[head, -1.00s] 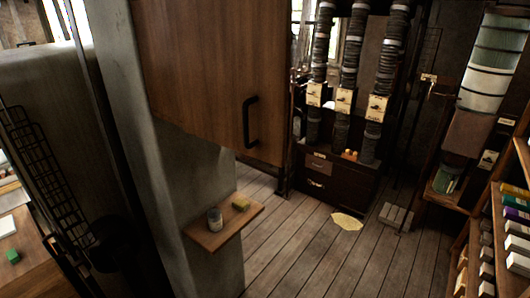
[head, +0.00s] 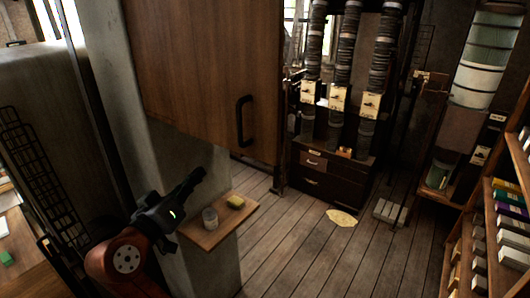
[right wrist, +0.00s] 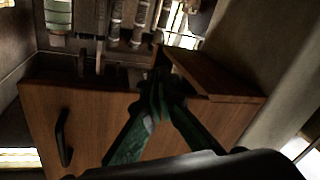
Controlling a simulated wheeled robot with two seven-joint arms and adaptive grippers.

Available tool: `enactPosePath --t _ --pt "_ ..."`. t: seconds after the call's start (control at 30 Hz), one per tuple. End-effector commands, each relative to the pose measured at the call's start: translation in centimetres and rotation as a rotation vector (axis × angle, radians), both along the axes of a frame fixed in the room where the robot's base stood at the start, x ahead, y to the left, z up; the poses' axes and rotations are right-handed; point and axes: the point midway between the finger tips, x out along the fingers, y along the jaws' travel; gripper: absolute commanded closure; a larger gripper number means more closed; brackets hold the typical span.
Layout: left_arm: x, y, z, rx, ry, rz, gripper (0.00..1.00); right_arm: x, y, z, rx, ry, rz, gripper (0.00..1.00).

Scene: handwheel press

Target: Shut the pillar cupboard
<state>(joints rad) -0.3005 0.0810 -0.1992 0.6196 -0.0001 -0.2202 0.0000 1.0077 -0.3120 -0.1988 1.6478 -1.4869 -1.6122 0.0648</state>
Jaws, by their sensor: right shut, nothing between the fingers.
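The pillar cupboard's brown wooden door (head: 200,80) fills the upper middle of the head view, with a black bar handle (head: 244,120) near its right edge. The cupboard body behind it is hidden there. In the right wrist view the door (right wrist: 95,115) and handle (right wrist: 62,138) show at the left, and another wooden panel (right wrist: 215,75) meets it at an angle. My right gripper (head: 199,174) is shut and empty, in front of the pillar, below and left of the handle and apart from it. Its fingers (right wrist: 158,85) show in the wrist view. My left gripper is not in view.
The grey pillar (head: 135,140) carries a small wooden shelf (head: 235,222) with a jar (head: 210,218) and a yellow block (head: 236,202), close to my right gripper. A dark drawer cabinet (head: 325,180) stands behind. The plank floor at the right is mostly clear.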

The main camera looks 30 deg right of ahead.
Motion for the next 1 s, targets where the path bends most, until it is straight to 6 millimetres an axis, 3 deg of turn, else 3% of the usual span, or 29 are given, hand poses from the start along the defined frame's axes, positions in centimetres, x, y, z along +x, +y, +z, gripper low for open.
enactPosePath --t 0.03,0.1,0.2,0.33,0.43,0.53,1.0 --pt "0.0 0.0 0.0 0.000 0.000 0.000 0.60 -4.1 0.5 4.0 0.048 -0.098 -0.040 1.00" --pt "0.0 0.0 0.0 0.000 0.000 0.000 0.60 -9.2 0.8 7.3 0.111 -0.200 -0.098 1.00" --pt "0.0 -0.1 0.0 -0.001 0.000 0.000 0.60 -14.9 1.0 9.7 0.193 -0.309 -0.158 1.00" --pt "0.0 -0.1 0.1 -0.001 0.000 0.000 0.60 -19.2 1.2 10.9 0.264 -0.389 -0.201 1.00" --pt "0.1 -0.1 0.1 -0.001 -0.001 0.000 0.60 -20.4 1.1 11.1 0.288 -0.412 -0.215 1.00" --pt "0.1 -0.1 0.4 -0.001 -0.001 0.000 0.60 -20.3 0.4 11.1 0.294 -0.414 -0.219 1.00" --pt "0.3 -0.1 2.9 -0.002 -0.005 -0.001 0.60 -16.3 -7.7 11.2 0.290 -0.412 -0.218 1.00"
